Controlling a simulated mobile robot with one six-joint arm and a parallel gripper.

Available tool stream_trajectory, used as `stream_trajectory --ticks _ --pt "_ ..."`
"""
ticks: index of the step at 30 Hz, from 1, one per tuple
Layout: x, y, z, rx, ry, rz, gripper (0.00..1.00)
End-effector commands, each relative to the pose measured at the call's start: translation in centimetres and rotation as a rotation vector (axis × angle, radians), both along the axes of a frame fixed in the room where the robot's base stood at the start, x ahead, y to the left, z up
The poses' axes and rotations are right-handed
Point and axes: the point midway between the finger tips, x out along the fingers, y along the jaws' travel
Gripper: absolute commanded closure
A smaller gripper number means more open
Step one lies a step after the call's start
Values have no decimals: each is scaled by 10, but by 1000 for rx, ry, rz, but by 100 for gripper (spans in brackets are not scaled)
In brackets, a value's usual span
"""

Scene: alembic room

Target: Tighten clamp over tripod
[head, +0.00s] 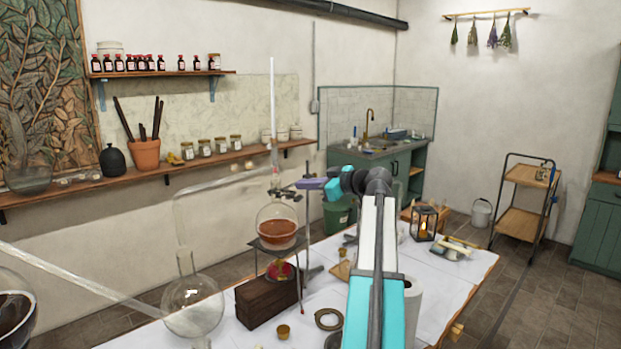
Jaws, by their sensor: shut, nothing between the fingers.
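A thin stand rod (298,258) rises at the flask's right. The clamp (286,193) is a small dark piece near the flask's neck, above the tripod. My gripper (300,184) reaches in from the right at clamp height, shut with nothing between the fingers. Its tip is close to the clamp and the top of the rod. I cannot tell whether they touch.
A glass tube (178,215) runs left from the setup to a clear round flask (193,305). A lantern (424,222) and small dishes stand on the table (455,290). A shelf (150,176) lines the wall behind.

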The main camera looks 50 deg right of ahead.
Motion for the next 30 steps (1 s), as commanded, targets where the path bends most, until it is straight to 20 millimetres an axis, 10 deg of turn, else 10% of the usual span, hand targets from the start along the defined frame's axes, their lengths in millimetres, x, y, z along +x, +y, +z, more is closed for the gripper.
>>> stream_trajectory --ticks 30 --pt "-4 -13 -28 22 3 -9 100"
